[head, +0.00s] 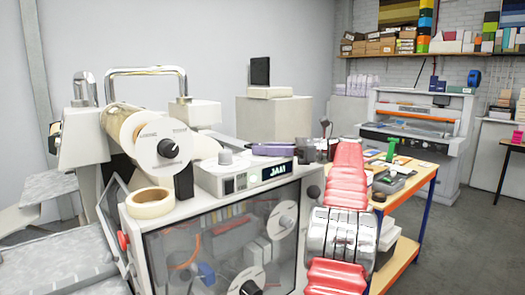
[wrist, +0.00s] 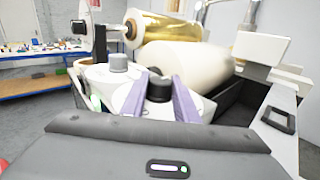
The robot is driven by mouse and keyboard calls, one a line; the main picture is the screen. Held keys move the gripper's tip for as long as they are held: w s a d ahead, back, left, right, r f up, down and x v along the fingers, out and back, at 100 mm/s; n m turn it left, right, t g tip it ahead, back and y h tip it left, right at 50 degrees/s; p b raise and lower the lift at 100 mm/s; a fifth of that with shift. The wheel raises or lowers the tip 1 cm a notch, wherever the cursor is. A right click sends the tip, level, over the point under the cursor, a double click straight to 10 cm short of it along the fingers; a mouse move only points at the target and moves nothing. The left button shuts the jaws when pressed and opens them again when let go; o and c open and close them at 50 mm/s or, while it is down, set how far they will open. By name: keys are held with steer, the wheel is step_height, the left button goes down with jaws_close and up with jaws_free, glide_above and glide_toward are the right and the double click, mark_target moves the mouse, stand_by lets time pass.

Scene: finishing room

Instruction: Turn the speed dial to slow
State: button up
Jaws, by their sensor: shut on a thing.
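The dial is a black knob (wrist: 160,87) on a round white plate in the wrist view, ahead of my gripper. My gripper (wrist: 161,85) has two lavender fingers, one on each side of the black knob, shut on it. In the head view a lavender finger of my gripper (head: 270,149) shows behind the machine's display box, and the held knob is hidden there. The dial's marks are too small to read. The display (head: 278,171) glows with letters that look like "JAM".
A grey knob (wrist: 118,62) stands close by; it also shows on the display box in the head view (head: 225,157). Behind are a gold roll (wrist: 160,27) and a white roll (wrist: 190,70). A tape roll (head: 150,203) lies at the front left. A cluttered bench (head: 425,185) stands right.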

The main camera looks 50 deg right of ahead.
steer(key=shift+w+r+n+g+y, duration=0.1)
steer(key=shift+r+n+g+y, duration=0.05)
steer(key=shift+n+g+y, duration=0.85)
steer(key=o, duration=1.1)
steer(key=shift+c, duration=0.2)
